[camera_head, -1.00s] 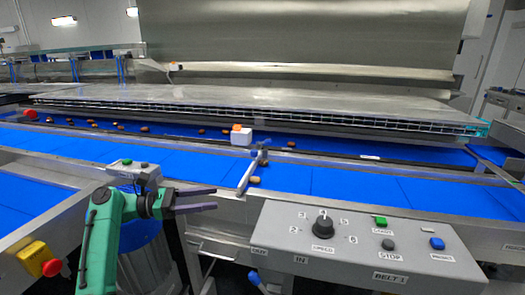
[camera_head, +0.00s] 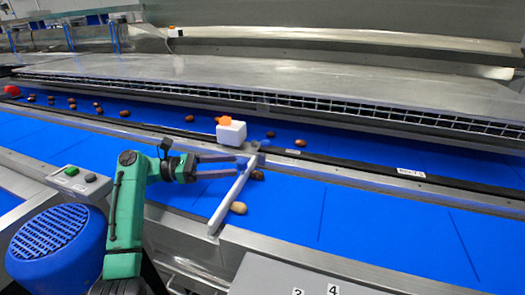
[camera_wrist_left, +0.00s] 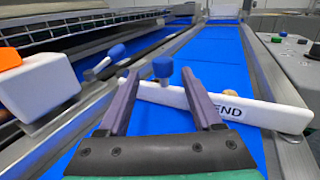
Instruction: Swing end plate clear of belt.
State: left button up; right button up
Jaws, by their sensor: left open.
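The end plate (camera_head: 232,196) is a pale narrow bar lying slantwise across the near blue belt. In the left wrist view the end plate (camera_wrist_left: 237,109) carries the word END and a blue-topped knob (camera_wrist_left: 162,67). My left gripper (camera_head: 243,165) is over the belt at the plate's far part, coming from the left. In the wrist view my left gripper (camera_wrist_left: 160,76) is open, and the knob shows between the fingertips; I cannot tell whether they touch it. My right gripper is not in view.
A white box with an orange top (camera_head: 231,132) stands on the divider behind the plate. Several dates lie on the far belt (camera_head: 340,160). A steel rail (camera_head: 320,270) and control panel (camera_head: 290,280) border the near side. The near belt right of the plate is mostly clear.

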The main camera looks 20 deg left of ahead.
pick_arm(q)
jog(key=shift+w+d+r, duration=0.1)
jog(key=shift+w+d, duration=0.1)
jog(key=x, duration=0.4)
jog(key=p+x, duration=0.1)
jog(key=x, duration=0.1)
jog(key=shift+s+d+r, duration=0.1)
jog(key=shift+d+r, duration=0.05)
jog(key=shift+d, duration=0.4)
jog(key=shift+c, duration=0.4)
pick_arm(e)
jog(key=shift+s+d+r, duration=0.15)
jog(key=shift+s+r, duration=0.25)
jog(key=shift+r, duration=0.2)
pick_arm(q)
jog(key=c, duration=1)
